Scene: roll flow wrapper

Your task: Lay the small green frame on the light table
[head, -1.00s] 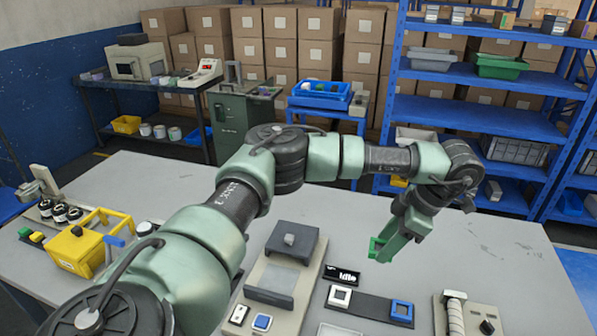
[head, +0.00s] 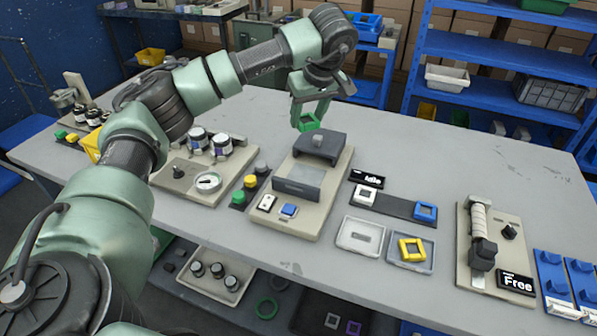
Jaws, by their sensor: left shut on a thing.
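The small green frame (head: 308,122) is held by my left gripper (head: 309,113). The gripper is shut on it and points down. The frame is just behind the dark block of the beige machine (head: 320,145); whether it touches anything beneath is hard to tell. The light table (head: 430,150) runs across the view with its bare grey top around the machine. My right gripper is out of the view.
A white frame (head: 365,194) and a blue frame (head: 424,211) lie on a dark strip. A yellow frame (head: 411,249) lies in a grey tray beside an empty-looking white tray (head: 360,236). A roller device (head: 481,235) stands right. The table's back right is clear.

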